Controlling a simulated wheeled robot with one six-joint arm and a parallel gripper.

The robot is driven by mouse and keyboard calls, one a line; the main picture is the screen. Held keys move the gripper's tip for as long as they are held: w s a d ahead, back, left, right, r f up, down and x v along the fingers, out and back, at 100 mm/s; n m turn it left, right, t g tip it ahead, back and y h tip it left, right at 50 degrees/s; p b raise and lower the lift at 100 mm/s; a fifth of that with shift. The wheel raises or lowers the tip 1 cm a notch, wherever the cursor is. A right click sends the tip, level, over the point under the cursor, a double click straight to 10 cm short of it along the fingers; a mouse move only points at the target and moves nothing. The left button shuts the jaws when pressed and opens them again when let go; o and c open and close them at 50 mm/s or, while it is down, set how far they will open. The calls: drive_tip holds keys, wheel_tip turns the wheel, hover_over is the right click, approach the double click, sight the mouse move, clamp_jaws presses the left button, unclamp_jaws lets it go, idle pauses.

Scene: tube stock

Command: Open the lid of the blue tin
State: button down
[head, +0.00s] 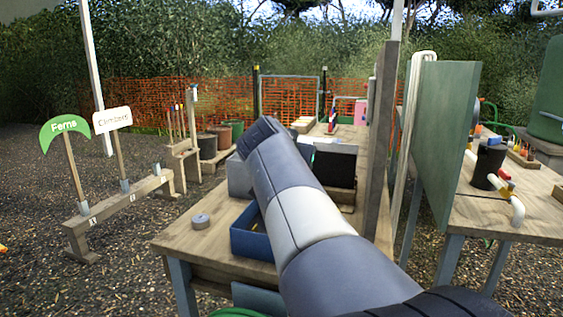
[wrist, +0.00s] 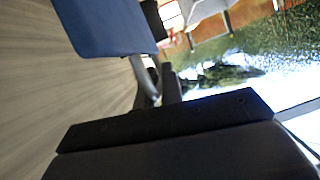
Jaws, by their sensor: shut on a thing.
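A blue tin (head: 252,249) stands on the wooden bench in the head view. Its top looks open at the left, with a dark inside and small yellowish specks; my arm covers its right part. In the wrist view a flat blue panel (wrist: 105,25), which looks like part of the tin or its lid, stands out over pale wood. A grey curved bar (wrist: 148,82) shows just below the panel, at the dark fingers of my gripper (wrist: 158,84). My gripper is shut on this bar, which looks like a handle. The head view hides my gripper behind the arm.
A grey round disc (head: 201,221) lies left of the tin on the bench (head: 185,241). A dark container (head: 334,167) stands behind the tin. A wooden post (head: 381,150) and green panel (head: 447,130) rise to the right. The front left bench corner is clear.

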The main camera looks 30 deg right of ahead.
drive_tip(key=shift+s+d+f, duration=0.1)
drive_tip(key=shift+s+d, duration=0.15)
idle(0.3)
drive_tip(key=c, duration=1.6)
unclamp_jaws()
drive_tip(key=shift+o, duration=0.2)
drive_tip(key=v, duration=1.1)
drive_tip(key=shift+w+d, duration=0.1)
drive_tip(key=shift+w, duration=0.05)
